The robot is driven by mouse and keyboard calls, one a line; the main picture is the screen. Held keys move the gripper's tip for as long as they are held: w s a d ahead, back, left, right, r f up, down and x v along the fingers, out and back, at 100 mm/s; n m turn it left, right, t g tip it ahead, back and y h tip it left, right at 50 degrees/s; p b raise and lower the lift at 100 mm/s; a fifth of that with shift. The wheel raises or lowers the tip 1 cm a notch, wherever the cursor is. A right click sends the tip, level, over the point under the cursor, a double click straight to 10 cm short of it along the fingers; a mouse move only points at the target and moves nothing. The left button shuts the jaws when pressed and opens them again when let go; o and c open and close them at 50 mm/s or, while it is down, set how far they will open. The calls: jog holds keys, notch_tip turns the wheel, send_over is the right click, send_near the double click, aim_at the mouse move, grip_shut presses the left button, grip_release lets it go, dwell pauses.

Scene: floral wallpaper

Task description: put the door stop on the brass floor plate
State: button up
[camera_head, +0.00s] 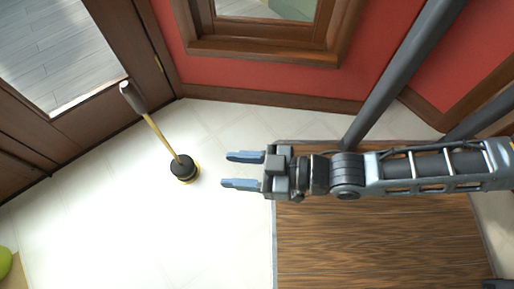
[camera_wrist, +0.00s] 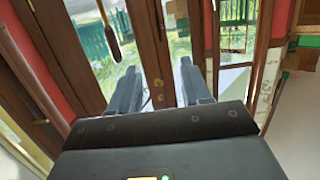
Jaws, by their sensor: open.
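The door stop (camera_head: 183,166) has a round black base, a thin yellow rod and a dark grip. It stands on the pale floor left of my gripper, its rod leaning up and left in the head view. A yellow rim shows under the base; this looks like the brass floor plate (camera_head: 191,181), mostly hidden by the base. I cannot tell if the base is fully seated on it. My gripper (camera_head: 226,170) is open and empty, apart from the door stop. The wrist view shows both fingers (camera_wrist: 157,88) spread, with the dark grip (camera_wrist: 111,40) up and left.
A wood-framed glass door (camera_head: 62,50) stands at the left, and a red wall (camera_head: 270,78) with a wooden skirting runs behind. A brown wood-grain surface (camera_head: 380,240) lies under my arm. A green round thing (camera_head: 5,262) shows at lower left. The floor between is clear.

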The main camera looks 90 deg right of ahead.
jog(key=s+a+r+n+y, duration=0.1)
jog(key=s+r+y, duration=0.1)
jog(key=r, duration=0.9)
jog(key=shift+s+a+n+g, duration=0.3)
jog(key=shift+s+a+g, duration=0.1)
jog(key=shift+s, duration=0.45)
dwell(1.0)
